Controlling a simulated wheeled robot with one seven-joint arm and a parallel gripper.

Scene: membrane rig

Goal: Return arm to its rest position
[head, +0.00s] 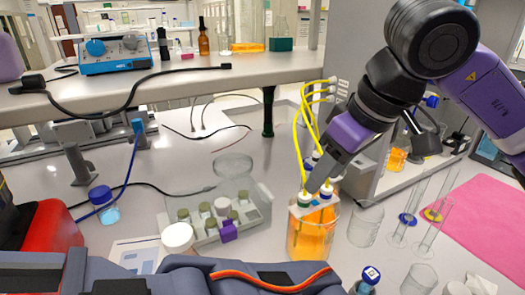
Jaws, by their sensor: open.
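My arm comes in from the upper right, dark with purple covers. My gripper (315,185) points down and left, with its tip just above or in front of the caps of the probes in the beaker. It is open; the tip overlaps the caps in this view, and I cannot tell whether it touches them. The beaker (311,241) of orange liquid stands on the bench. Yellow cables (301,130) run from the probes to a grey cabinet.
Empty glassware, including a beaker (366,226) and cylinders (433,228), stands to the right beside a pink mat (485,212). The grey cabinet (352,60) rises behind my gripper. A raised shelf (180,82) crosses the back.

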